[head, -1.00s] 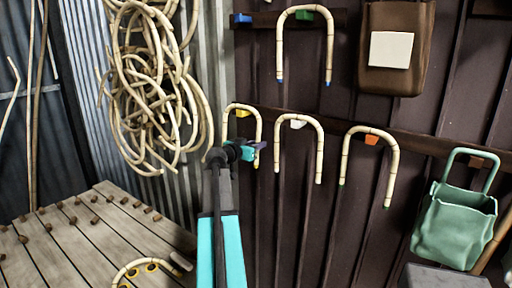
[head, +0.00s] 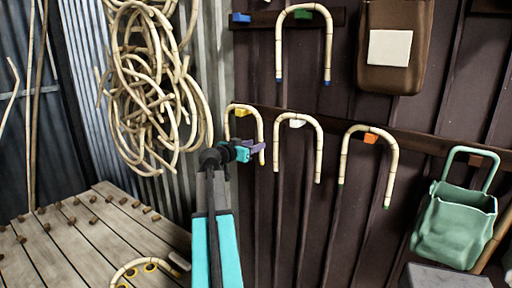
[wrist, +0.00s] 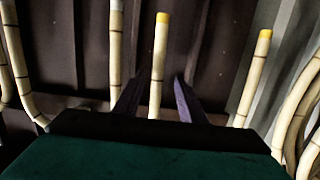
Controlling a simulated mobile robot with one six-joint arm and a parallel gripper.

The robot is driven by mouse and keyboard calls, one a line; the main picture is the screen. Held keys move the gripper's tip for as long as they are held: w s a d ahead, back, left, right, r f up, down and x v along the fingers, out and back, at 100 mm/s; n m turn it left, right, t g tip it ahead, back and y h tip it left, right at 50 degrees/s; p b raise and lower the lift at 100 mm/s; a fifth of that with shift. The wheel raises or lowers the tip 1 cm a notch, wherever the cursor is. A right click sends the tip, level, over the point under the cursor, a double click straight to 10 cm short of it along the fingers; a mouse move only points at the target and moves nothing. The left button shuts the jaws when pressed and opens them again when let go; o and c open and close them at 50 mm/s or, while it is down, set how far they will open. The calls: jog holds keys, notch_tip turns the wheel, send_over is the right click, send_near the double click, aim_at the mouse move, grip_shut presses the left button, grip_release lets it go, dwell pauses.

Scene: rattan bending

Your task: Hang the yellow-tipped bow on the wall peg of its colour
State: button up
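The yellow-tipped bow (head: 259,122) hangs on the wall at the lower rail, its arch over the yellow peg (head: 242,112). In the wrist view, which is inverted, both yellow tips of the bow (wrist: 159,50) show. My gripper (head: 261,149) is at the bow's right leg, partly hiding its lower end. In the wrist view my gripper (wrist: 158,98) is open, its purple fingers on either side of that leg with gaps visible. The bow's tips are hard to see in the head view.
Bows hang on the white peg (head: 296,124), the orange peg (head: 371,137) and the green peg (head: 305,14). A blue peg (head: 241,18) is bare. A rattan coil (head: 150,90) hangs left, above a slatted bench (head: 100,235). A green bag (head: 455,225) hangs right.

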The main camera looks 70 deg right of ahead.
jog(key=b+v, duration=0.2)
jog(key=v, duration=0.9)
jog(key=shift+b, duration=0.3)
jog(key=shift+w+a, duration=0.15)
jog(key=shift+a, duration=0.1)
jog(key=f+b+v, duration=0.1)
jog(key=b+v, duration=0.1)
jog(key=v, duration=0.6)
jog(key=shift+a, duration=0.35)
dwell(0.4)
jog(key=shift+f, duration=0.1)
dwell(0.4)
